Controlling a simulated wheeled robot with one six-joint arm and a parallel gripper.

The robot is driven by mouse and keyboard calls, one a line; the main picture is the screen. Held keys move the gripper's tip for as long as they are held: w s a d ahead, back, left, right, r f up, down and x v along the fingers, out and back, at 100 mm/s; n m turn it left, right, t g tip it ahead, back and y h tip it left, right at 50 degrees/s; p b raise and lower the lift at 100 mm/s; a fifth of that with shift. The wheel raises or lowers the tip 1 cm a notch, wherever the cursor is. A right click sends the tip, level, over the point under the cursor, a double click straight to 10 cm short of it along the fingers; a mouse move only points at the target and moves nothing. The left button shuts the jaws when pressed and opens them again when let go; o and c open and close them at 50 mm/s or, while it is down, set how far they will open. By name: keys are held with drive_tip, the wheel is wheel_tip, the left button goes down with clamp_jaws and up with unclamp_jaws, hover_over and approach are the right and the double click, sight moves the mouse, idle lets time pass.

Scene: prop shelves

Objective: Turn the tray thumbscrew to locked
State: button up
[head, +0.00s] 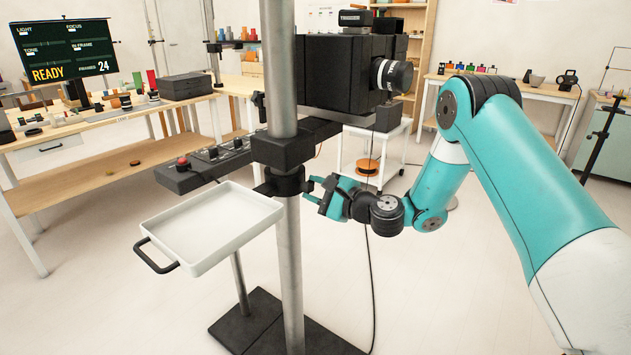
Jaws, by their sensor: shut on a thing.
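The white tray (208,228) is empty and looks about level. It has a black handle (156,258) at its front left. A black clamp collar (278,184) around the grey metal post (292,265) sits at the tray's right corner. My gripper (311,188) is at the right side of this collar, its teal fingers pointing left. It is shut on the tray thumbscrew, which the fingers mostly hide. I cannot read the screw's angle or any locked mark from here.
A large black camera (345,72) is mounted on the post above my gripper. A control box (205,163) with a red button sits behind the tray. A black cable hangs down right of the post. The floor at right is open.

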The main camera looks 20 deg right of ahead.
drive_tip(key=m+p, duration=0.2)
drive_tip(key=m, duration=0.2)
drive_tip(key=shift+r+p, duration=0.15)
drive_tip(key=shift+p, duration=0.25)
drive_tip(key=shift+m+p, duration=0.7)
drive_tip(key=shift+m, duration=0.7)
drive_tip(key=o, duration=0.9)
drive_tip(key=shift+s+f+b, duration=0.1)
drive_tip(key=shift+f+b, duration=0.2)
drive_tip(key=shift+b, duration=0.05)
